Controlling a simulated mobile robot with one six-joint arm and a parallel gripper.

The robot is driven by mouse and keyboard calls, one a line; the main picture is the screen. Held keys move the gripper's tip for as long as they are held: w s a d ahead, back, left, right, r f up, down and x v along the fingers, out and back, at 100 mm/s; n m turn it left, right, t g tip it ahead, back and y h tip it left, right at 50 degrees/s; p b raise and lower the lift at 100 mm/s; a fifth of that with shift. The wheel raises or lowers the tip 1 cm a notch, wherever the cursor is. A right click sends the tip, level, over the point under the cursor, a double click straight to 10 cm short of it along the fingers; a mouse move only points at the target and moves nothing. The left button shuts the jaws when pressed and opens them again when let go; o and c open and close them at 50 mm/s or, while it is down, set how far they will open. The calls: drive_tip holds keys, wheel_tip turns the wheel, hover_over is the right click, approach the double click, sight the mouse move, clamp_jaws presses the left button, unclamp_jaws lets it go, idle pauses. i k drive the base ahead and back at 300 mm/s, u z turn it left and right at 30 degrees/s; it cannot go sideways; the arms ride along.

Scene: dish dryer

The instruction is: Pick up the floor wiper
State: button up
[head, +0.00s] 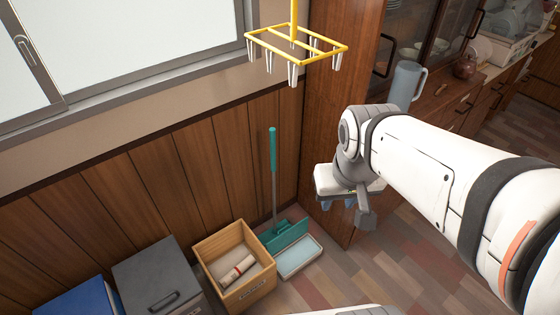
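The floor wiper stands upright against the wood-panelled wall, with a teal grip (273,149), a thin grey pole and a wide teal head (287,236) at the floor. My gripper (362,212) is to the right of the wiper's pole, apart from it in the picture, in front of the tall wooden cabinet. The gripper is small here and partly hidden by my wrist, so I cannot tell whether its fingers are open or shut.
A wooden box (235,265) holding a rolled item and a pale tray (299,258) lie near the wiper's head. A grey bin (158,278) and a blue bin (78,300) stand left. A yellow peg hanger (296,42) hangs above. Floor (370,275) is clear right of the tray.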

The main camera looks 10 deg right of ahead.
sight(268, 236)
drive_tip(key=u, duration=2.35)
drive_tip(key=k, duration=0.65)
drive_tip(key=z, duration=1.2)
drive_tip(key=i, duration=1)
